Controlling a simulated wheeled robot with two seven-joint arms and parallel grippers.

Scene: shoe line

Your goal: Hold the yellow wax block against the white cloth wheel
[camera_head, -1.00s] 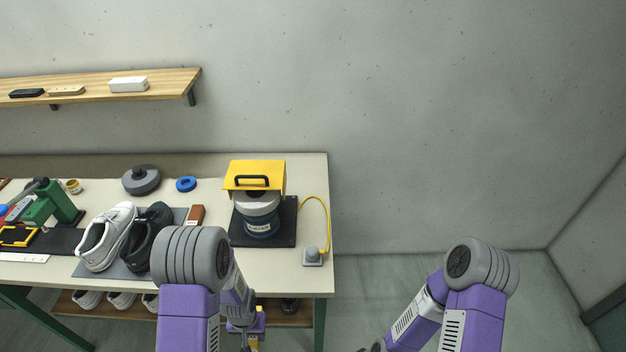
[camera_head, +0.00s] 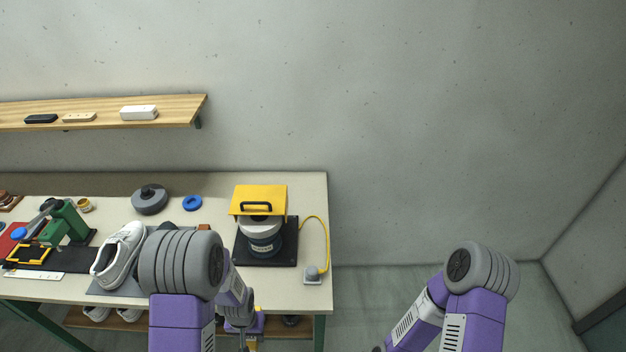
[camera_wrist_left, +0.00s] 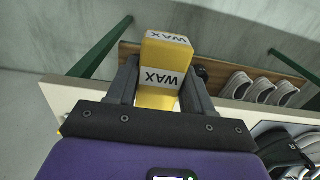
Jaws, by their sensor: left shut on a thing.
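The yellow wax block (camera_wrist_left: 153,98), with white "WAX" labels, is between the two fingers of my left gripper (camera_wrist_left: 160,88). My gripper is shut on it. In the head view, my left gripper (camera_head: 246,337) is low in front of the bench's front edge, partly hidden by my arm, with a little yellow showing. The buffing machine (camera_head: 264,246) stands on a black base under a yellow hood (camera_head: 260,199). A pale round part (camera_head: 261,226) shows below the hood and looks like the cloth wheel. The block is well apart from it. My right gripper is out of view.
The bench (camera_head: 288,288) is clear in front of the machine. A grey switch box (camera_head: 313,274) with a yellow cable sits to its right.

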